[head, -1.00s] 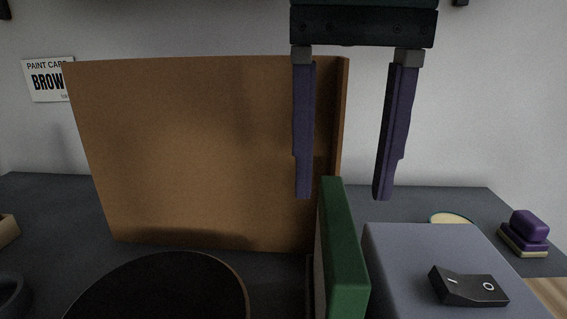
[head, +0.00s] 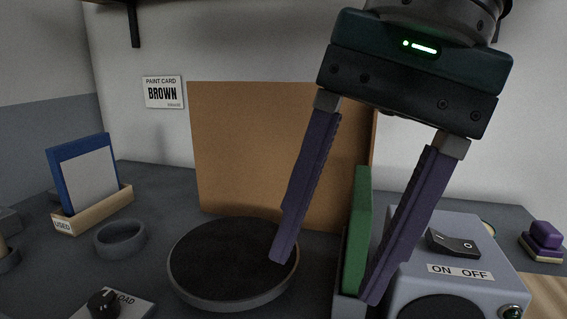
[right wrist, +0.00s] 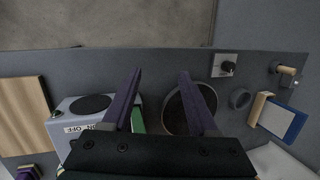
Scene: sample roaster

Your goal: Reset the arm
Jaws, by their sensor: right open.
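My right gripper (head: 325,280) is open and empty, its two purple fingers apart and pointing down in the head view. Its left fingertip overlaps the edge of the round dark disc (head: 222,262), and its right finger passes in front of the green panel (head: 357,230) and the grey switch box (head: 450,262). In the right wrist view the open fingers (right wrist: 160,75) spread over the worktop, with the disc (right wrist: 190,108) by one finger and the green edge (right wrist: 138,120) by the other. My left gripper is not in view.
A brown board (head: 250,150) stands behind the disc. At left are a wooden holder (head: 95,212) with a blue-framed card (head: 85,175), a dark ring (head: 120,238) and a LOAD knob (head: 103,303). A purple block (head: 545,236) sits far right. The wall card reads BROWN (head: 163,92).

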